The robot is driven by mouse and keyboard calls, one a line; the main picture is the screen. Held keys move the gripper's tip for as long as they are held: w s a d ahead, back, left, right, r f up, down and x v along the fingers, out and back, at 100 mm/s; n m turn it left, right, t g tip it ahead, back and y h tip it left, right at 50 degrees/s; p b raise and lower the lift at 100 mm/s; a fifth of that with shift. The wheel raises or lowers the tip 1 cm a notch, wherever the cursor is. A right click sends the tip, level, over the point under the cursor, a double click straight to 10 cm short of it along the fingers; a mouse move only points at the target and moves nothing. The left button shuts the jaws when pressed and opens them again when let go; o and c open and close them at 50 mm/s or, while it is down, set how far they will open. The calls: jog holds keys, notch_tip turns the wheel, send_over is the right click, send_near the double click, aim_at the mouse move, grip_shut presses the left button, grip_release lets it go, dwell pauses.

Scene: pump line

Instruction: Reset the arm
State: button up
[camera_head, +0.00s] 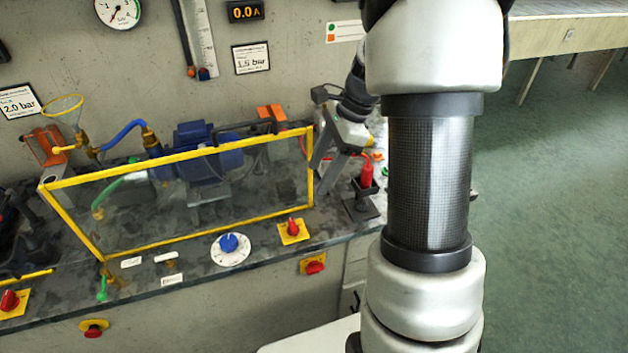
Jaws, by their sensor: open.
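My arm (428,180) rises through the right-centre of the head view, with a black woven middle section between white links. My gripper (330,162) is beyond it, tilted downward over the right end of the bench, beside the right end of the yellow-framed clear guard (310,175). It is open, and I see nothing held in it. Part of the wrist is hidden behind the arm.
A blue pump (197,150) stands behind the guard. A red plug-like part (367,172) on a black stand is close right of my gripper. A blue dial (229,243) and red switch (293,227) are in front.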

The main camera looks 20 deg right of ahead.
jog(key=shift+d+r, duration=0.15)
jog(key=shift+r, duration=0.05)
dwell(0.3)
jog(key=s+a+r+n+t+h+p, duration=0.2)
jog(key=s+r+n+p, duration=0.3)
jog(key=s+r+n, duration=0.4)
jog(key=s+a+r+n+t+h+p, duration=0.2)
jog(key=s+r+n, duration=0.7)
jog(key=r, duration=0.6)
jog(key=a+n+t+p, duration=0.1)
jog(key=a+p, duration=0.1)
jog(key=a, duration=0.1)
jog(key=shift+s+a+r+h+p, duration=0.15)
jog(key=shift+s+r+h+p, duration=0.1)
jog(key=shift+s+h+p, duration=0.1)
